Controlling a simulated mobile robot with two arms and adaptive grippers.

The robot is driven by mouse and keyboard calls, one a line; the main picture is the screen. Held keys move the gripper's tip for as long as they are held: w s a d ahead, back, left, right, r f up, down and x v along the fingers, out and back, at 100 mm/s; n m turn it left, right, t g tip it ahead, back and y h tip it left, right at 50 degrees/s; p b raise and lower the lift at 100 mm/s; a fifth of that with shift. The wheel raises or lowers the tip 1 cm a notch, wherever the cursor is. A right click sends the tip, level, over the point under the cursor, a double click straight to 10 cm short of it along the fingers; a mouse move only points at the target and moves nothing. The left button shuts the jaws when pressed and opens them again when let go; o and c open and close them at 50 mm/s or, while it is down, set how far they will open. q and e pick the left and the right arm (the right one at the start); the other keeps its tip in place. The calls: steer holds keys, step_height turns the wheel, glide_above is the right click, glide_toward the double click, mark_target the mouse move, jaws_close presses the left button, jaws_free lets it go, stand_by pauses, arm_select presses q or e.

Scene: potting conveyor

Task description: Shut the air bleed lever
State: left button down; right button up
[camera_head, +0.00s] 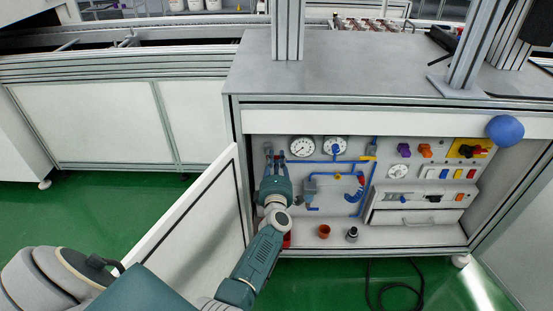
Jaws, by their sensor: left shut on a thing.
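My left gripper (275,160) reaches into the open cabinet, at the left end of the blue air piping (325,161) on the back panel. Its fingers are shut on a small part there, which looks like the air bleed lever. The fingers and wrist hide most of that part, so its angle cannot be told. My right gripper is not in view.
The cabinet door (190,215) stands open at the left, close to my left arm. Two gauges (302,147) sit above the piping. A blue ball (505,130) is at the right.

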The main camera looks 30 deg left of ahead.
arm_select(q)
steer(key=c, duration=1.6)
jaws_free()
steer(key=shift+o, duration=0.2)
steer(key=shift+d, duration=0.1)
steer(key=v, duration=0.7)
steer(key=shift+s, duration=0.25)
steer(key=shift+d, duration=0.1)
